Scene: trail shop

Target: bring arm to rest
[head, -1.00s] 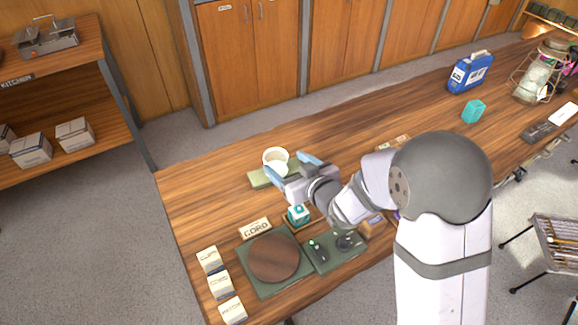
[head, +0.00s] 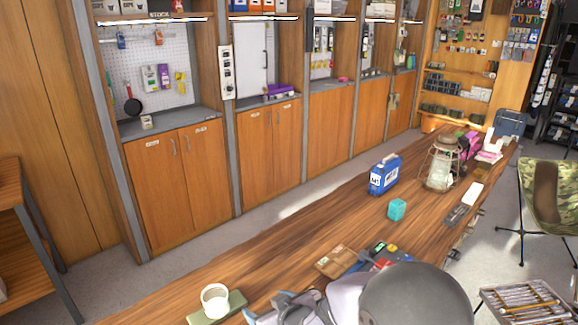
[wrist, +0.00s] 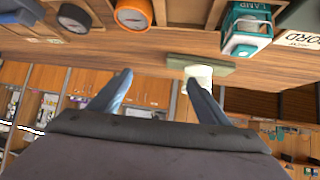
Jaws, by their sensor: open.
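My gripper (head: 268,308) shows at the bottom edge of the head view, mostly cut off, to the right of a white cup (head: 214,300). The cup stands upright on a green block (head: 232,306) on the wooden table. In the wrist view my gripper (wrist: 158,90) has its two blue-grey fingers spread wide with nothing between them. The cup (wrist: 203,73) shows there just beyond the right fingertip, partly covered by it, with the green block (wrist: 185,62).
The long wooden table (head: 330,225) carries a blue jug (head: 384,175), a teal box (head: 397,210), a lantern (head: 440,165) and a small wooden tray (head: 336,261). In the wrist view an orange-rimmed dial (wrist: 133,15) and a teal lamp box (wrist: 246,28) are close by.

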